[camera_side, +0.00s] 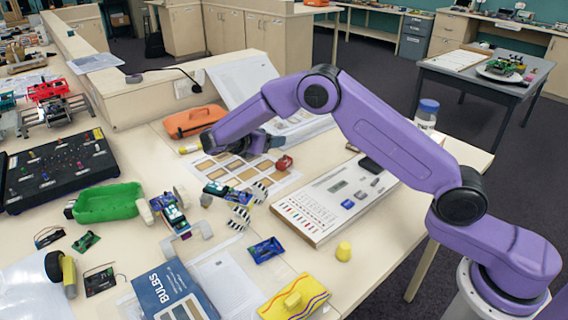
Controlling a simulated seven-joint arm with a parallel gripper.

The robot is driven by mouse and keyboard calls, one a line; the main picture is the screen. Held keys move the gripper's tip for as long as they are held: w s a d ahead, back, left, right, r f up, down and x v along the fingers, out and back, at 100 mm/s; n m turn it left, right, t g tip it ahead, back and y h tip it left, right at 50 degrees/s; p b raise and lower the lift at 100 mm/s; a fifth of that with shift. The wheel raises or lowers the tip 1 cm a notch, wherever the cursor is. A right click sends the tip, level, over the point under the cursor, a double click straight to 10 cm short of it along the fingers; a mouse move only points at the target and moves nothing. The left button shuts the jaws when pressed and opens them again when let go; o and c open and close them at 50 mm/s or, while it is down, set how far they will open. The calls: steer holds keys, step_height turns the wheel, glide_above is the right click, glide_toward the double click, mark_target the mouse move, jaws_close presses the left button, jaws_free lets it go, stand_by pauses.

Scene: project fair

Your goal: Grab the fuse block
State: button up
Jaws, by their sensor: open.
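My arm reaches in from the right, and my gripper (256,143) is above the table near the sheet of brown rectangles, partly behind my forearm. It is open, though its fingertips are hard to make out, and I see nothing held. I cannot tell for sure which object is the fuse block.
A white panel board (335,197) lies to the right. A green tray (108,203), a black console (60,170) and an orange case (194,121) stand around. The middle is cluttered.

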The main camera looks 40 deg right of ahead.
glide_toward(286, 158)
steer(key=shift+w+d, duration=0.1)
steer(key=shift+d, duration=0.3)
steer(key=shift+d+f, duration=0.15)
steer(key=shift+f, duration=0.2)
steer(key=shift+x, duration=3.55)
steer(key=shift+r, duration=0.1)
steer(key=c, duration=1.1)
